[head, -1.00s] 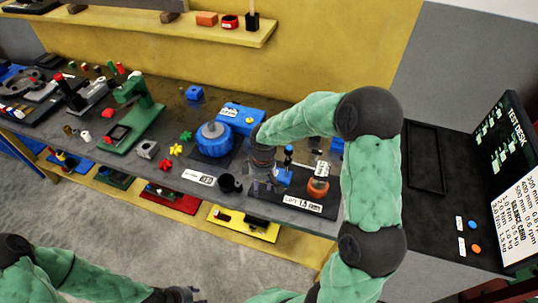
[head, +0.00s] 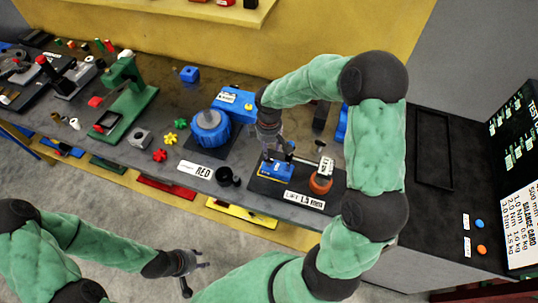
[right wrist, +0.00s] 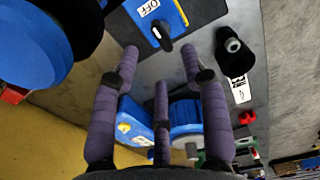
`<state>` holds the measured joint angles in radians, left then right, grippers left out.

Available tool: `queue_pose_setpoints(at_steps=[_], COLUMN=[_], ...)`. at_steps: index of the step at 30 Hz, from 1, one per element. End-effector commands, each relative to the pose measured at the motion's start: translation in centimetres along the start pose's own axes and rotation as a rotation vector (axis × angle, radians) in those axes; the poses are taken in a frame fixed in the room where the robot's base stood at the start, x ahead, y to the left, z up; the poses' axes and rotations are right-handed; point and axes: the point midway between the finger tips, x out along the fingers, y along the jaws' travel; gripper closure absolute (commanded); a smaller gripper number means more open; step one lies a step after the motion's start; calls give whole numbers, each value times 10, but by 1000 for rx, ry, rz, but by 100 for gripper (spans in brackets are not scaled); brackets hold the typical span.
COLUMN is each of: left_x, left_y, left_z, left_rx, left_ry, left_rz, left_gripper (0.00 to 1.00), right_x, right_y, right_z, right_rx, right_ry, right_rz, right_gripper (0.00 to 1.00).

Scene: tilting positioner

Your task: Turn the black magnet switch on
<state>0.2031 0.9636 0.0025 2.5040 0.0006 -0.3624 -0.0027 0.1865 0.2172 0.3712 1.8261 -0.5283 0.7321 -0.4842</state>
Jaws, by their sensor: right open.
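The black magnet switch (right wrist: 160,29) is a small black knob on the end of a blue block (right wrist: 170,12) in the right wrist view, beside a white label reading OFF. In the head view the blue block (head: 276,172) sits on a dark mat at the bench's front; the knob is too small to make out there. My right gripper (head: 269,140) is above and behind the block. In the right wrist view its purple fingers (right wrist: 160,55) are spread and empty, with the knob beyond the fingertips. My left gripper (head: 188,265) is low, in front of the bench; its finger opening is unclear.
An orange round gauge (head: 320,184) stands right of the block on the mat (head: 262,187). A black cup (head: 226,177) is just left. A blue positioner (head: 211,131) stands further left. The OFF block's front side is open.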

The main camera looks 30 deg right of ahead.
Motion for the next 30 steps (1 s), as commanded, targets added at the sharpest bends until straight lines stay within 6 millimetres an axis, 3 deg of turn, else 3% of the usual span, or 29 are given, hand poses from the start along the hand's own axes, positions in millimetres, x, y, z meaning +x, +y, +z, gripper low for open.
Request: queue_pose_setpoints(at_steps=[3, 9, 23, 27, 28, 30], left_x=[3, 6, 6, 7, 7, 7], left_y=[-1, -2, -2, -2, -2, -2], left_z=[0, -1, -1, -1, -1, -1], left_rx=[0, 0, 1, 1, 1, 0], left_ry=[1, 1, 1, 1, 1, 1], left_rz=[0, 0, 0, 0, 0, 0], left_gripper=[60, 60, 60, 60, 60, 60], right_x=[23, 48, 58, 58, 58, 58], right_y=[0, 0, 0, 0, 0, 0], right_z=[1, 0, 0, 0, 0, 0], right_rx=[1, 1, 1, 1, 0, 0], right_ry=[-2, -1, 1, 1, 1, 1], right_rz=[-3, -2, 0, 0, 0, 0], right_gripper=[55, 55, 55, 94, 100, 100])
